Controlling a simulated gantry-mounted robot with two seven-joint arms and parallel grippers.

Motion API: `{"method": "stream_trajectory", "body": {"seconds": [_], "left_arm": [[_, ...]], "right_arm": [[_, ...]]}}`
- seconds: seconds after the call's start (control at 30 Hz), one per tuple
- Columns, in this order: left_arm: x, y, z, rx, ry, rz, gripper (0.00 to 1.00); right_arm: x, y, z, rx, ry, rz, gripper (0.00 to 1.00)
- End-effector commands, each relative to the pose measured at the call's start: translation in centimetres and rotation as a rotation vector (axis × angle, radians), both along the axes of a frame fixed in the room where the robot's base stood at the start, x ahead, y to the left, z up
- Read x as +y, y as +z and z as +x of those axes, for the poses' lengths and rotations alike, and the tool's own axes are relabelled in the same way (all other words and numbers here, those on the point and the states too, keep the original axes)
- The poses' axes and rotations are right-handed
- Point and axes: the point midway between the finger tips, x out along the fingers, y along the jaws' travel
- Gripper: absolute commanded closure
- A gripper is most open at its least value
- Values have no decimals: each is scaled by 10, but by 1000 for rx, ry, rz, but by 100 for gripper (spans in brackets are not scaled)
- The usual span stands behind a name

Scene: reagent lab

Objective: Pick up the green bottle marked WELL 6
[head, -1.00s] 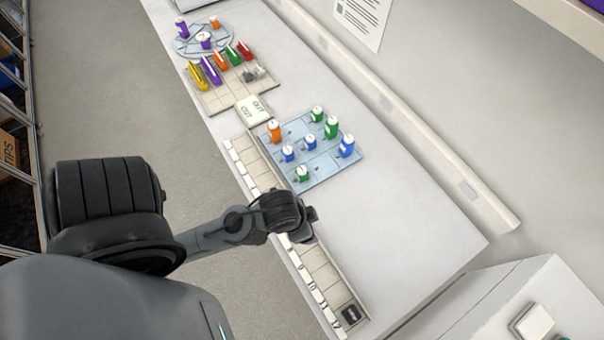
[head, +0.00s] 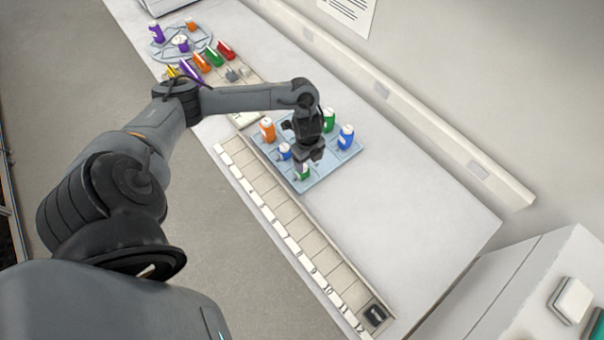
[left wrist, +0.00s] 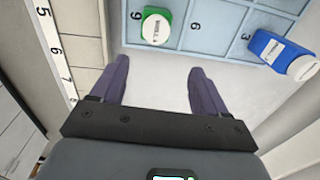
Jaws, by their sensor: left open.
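A small green bottle (head: 302,172) with a white cap stands near the front corner of the light blue tray (head: 325,175). In the left wrist view the green bottle (left wrist: 156,27) shows from above; its label has small print I cannot read surely. My left gripper (head: 311,157) is over the tray, just above and beside this bottle in the head view. In the left wrist view its two fingers (left wrist: 158,65) are apart and empty, with the bottle beyond their tips. Another green bottle (head: 329,119) stands farther back. My right gripper is not in view.
A numbered strip of compartments (head: 290,225) runs along the bench's front edge. The bench right of the tray is clear.

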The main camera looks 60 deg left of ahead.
Motion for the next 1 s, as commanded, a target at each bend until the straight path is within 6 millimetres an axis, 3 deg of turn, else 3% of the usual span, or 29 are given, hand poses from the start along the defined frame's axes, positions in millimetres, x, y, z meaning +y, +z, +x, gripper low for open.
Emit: {"method": "stream_trajectory", "body": {"seconds": [0.03, 0.17, 0.4, 0.73, 1.0], "left_arm": [[13, 2, -3, 21, 12, 8, 26], [25, -5, -8, 51, 28, 11, 26], [25, -36, -9, 53, 27, 11, 26], [25, -57, -10, 52, 27, 12, 26], [26, -91, -12, 51, 27, 12, 26]], "right_arm": [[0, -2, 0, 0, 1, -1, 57], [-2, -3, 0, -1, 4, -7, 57], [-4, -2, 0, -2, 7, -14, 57], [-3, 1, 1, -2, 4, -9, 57], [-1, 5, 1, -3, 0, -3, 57]]}}
